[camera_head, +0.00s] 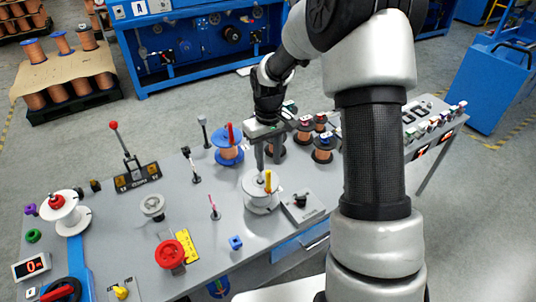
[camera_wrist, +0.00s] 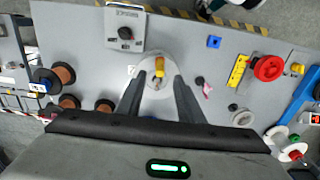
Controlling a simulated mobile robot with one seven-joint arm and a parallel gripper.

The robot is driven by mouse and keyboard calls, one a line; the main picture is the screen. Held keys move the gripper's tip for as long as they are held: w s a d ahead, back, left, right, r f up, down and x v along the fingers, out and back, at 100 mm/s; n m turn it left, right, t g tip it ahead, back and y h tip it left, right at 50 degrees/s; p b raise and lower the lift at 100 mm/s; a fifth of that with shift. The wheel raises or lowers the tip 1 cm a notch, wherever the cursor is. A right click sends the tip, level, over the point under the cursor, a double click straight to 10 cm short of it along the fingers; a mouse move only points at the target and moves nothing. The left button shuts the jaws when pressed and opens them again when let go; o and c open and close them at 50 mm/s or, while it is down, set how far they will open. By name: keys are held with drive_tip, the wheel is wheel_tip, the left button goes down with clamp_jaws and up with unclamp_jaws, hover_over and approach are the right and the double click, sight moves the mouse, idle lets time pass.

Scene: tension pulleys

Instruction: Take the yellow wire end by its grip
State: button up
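The yellow grip (camera_head: 268,181) of the wire end stands upright near the top of a white drum or pot (camera_head: 258,199) on the grey table. In the wrist view the yellow grip (camera_wrist: 159,68) lies between and just beyond my fingertips. My gripper (camera_head: 268,168) is above the drum, pointing down. In the wrist view my gripper (camera_wrist: 157,78) has its two fingers spread wide apart with nothing between them touching. The wire itself is too small to make out.
A grey box with a black knob (camera_head: 300,201) stands right of the drum. Copper spools (camera_head: 323,150) and a blue spool with a red peg (camera_head: 228,148) stand behind. A thin post with a pink tip (camera_head: 213,205) stands to the left. A red wheel (camera_head: 170,254) is at the front left.

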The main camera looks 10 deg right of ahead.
sight(268, 171)
drive_tip(key=shift+f+b, duration=2.15)
drive_tip(key=shift+f, duration=1.35)
clamp_jaws()
